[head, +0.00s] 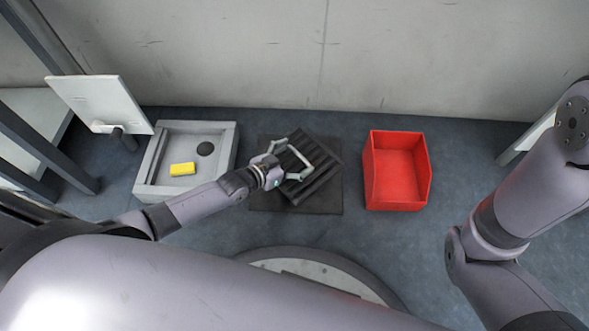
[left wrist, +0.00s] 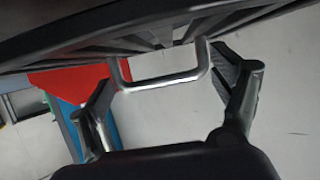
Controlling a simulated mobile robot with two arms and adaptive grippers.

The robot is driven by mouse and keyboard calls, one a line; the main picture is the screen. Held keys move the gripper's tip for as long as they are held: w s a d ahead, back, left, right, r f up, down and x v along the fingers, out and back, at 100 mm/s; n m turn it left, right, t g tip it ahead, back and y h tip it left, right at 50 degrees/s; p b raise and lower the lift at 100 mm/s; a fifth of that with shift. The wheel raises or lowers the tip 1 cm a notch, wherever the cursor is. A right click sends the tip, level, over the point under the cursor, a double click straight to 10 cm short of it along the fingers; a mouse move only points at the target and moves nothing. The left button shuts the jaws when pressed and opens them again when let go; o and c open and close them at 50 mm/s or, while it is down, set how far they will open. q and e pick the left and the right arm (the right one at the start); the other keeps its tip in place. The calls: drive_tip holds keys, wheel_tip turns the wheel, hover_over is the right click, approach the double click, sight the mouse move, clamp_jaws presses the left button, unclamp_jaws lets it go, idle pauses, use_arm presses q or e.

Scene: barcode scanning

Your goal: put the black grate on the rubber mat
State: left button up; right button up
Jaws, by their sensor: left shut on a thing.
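The black grate (head: 322,163), a slatted dark panel, is over the dark rubber mat (head: 264,201) on the floor, turned at an angle to the mat's edges. I cannot tell whether it touches the mat. My left gripper (head: 298,163) reaches in from the left and is shut on the grate. In the left wrist view the grate's slatted side (left wrist: 150,35) fills the top, and its metal handle (left wrist: 165,83) is between the fingers of my left gripper (left wrist: 168,95). The grate hides part of the mat. My right gripper is out of view.
A red bin (head: 397,178) is to the right, with bare floor between. A wall runs behind. A white panel (head: 98,100) stands far left.

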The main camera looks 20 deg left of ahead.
sight(288, 170)
use_arm(q)
drive_tip(key=shift+f+b, duration=0.4)
drive_tip(key=shift+f, duration=0.15)
wheel_tip(288, 170, down, 3)
drive_tip(key=b, duration=0.2)
drive_tip(key=shift+f+b, duration=0.2)
drive_tip(key=shift+b, duration=0.1)
drive_tip(key=shift+r, duration=0.1)
drive_tip(key=o, duration=1.3)
drive_tip(key=shift+o, duration=0.2)
